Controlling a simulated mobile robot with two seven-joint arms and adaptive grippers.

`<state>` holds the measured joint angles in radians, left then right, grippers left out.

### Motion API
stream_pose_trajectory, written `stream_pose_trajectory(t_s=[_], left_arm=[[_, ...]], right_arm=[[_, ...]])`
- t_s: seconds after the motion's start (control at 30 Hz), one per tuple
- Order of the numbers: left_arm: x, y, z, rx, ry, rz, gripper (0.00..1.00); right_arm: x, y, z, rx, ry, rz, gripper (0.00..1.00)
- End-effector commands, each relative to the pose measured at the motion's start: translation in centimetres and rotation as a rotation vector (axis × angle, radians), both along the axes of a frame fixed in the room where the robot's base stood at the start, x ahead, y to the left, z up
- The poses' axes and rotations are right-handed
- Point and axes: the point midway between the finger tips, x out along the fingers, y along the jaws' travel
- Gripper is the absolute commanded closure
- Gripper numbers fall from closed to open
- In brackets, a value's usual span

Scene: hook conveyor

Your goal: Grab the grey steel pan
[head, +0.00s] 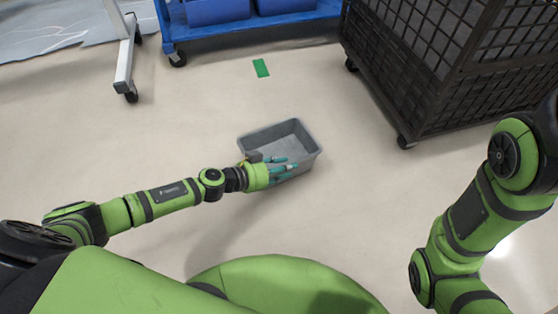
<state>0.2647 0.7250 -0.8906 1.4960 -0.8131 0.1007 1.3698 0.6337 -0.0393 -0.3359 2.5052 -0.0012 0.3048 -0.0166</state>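The grey steel pan (300,133) is a rectangular open bin near the middle of the head view. It looks empty inside. My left gripper (286,168) is at the pan's near side, its teal fingers overlapping the near wall and rim in the picture. The fingers look spread apart. Whether they touch the pan cannot be told. My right arm comes in at the right edge, and its gripper is outside the picture.
A black mesh cage cart (440,75) on casters stands at the upper right. A blue cart (245,28) with blue bins is at the top. A white wheeled stand leg (124,62) is at upper left. A green floor mark (261,68) lies beyond the pan. The pale floor around is clear.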

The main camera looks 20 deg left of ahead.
Motion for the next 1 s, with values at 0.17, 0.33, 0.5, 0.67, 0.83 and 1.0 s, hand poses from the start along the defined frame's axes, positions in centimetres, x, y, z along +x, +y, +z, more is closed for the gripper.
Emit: stream_pose_trajectory(t_s=[0.17, 0.33, 0.5, 0.67, 0.83, 1.0], left_arm=[[0.0, 0.0, 0.0, -0.001, 0.001, 0.0, 1.0], [0.2, 0.0, 0.3, -0.002, -0.007, 0.0, 1.0], [0.1, 0.0, 0.3, -0.002, -0.005, 0.0, 1.0], [0.1, 0.0, 0.6, -0.003, -0.005, 0.0, 1.0], [0.1, 0.0, 1.9, -0.002, -0.005, 0.0, 1.0], [0.1, 0.0, 3.8, -0.002, -0.005, 0.0, 1.0]], right_arm=[[0.0, 0.0, 0.0, 0.0, -0.001, 0.0, 0.6], [0.0, 0.0, 0.1, 0.0, -0.001, 0.001, 0.6], [0.0, 0.0, 0.1, 0.0, -0.001, 0.001, 0.6], [-0.1, 0.0, 0.4, 0.0, -0.003, 0.001, 0.6], [-0.1, -0.2, 1.5, 0.007, -0.008, 0.002, 0.6], [0.5, -0.6, 2.9, 0.009, 0.001, -0.01, 0.6]])
